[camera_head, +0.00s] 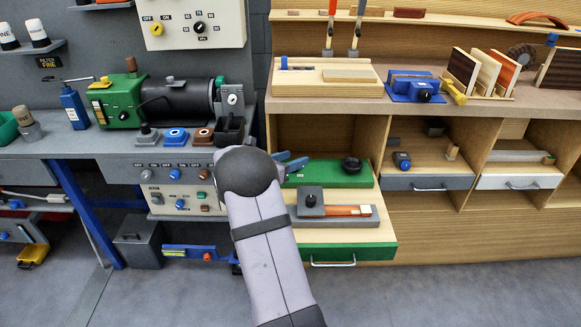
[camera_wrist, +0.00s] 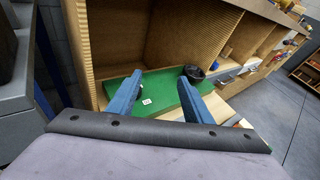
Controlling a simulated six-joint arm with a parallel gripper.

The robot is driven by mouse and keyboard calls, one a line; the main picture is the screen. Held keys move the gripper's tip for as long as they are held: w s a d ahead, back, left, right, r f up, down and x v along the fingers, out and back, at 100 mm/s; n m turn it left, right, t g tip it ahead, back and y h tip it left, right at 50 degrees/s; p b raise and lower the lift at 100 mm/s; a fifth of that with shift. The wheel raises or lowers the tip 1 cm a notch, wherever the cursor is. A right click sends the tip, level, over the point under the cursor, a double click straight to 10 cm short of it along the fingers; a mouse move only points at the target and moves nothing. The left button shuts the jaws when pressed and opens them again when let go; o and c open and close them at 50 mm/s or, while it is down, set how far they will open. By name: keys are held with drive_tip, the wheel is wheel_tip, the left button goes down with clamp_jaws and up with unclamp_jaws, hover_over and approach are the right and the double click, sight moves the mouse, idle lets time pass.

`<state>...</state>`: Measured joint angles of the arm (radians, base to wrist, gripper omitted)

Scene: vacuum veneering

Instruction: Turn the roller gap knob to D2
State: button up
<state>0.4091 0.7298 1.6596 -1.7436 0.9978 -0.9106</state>
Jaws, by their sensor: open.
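My gripper (camera_head: 293,165) is open and empty in front of the left shelf bay. In the wrist view its two blue fingers (camera_wrist: 160,94) stand apart over a green board (camera_wrist: 160,88). That board also shows in the head view (camera_head: 318,177), with a round black knob (camera_head: 352,164) at its right end. In the wrist view this black knob (camera_wrist: 193,72) is just beyond the right finger, apart from it. A blue device (camera_head: 402,78) on the bench top carries another dark knob (camera_head: 424,96). No D2 mark is readable, so I cannot tell which knob sets the roller gap.
A green-fronted drawer (camera_head: 383,249) stands open below the green board, holding a grey block (camera_head: 310,196) and an orange-handled tool (camera_head: 346,211). A switch panel (camera_head: 158,173) is left of my gripper. The bay's wooden side wall (camera_wrist: 86,50) is close on the left.

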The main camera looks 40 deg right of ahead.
drive_tip(key=f, duration=0.1)
drive_tip(key=w+a+f+n+t+y, duration=0.1)
drive_tip(key=a+f+t, duration=0.1)
drive_tip(key=f, duration=0.1)
drive_tip(key=shift+w+a, duration=0.1)
drive_tip(key=shift+w, duration=0.3)
drive_tip(key=shift+w+a+f+y, duration=0.2)
drive_tip(key=shift+w+y, duration=0.1)
drive_tip(key=shift+y, duration=0.1)
drive_tip(key=shift+d, duration=0.15)
drive_tip(key=shift+x, duration=3.6)
drive_tip(key=shift+w, duration=0.1)
drive_tip(key=shift+r+m, duration=0.1)
drive_tip(key=shift+m, duration=0.2)
drive_tip(key=c, duration=1.1)
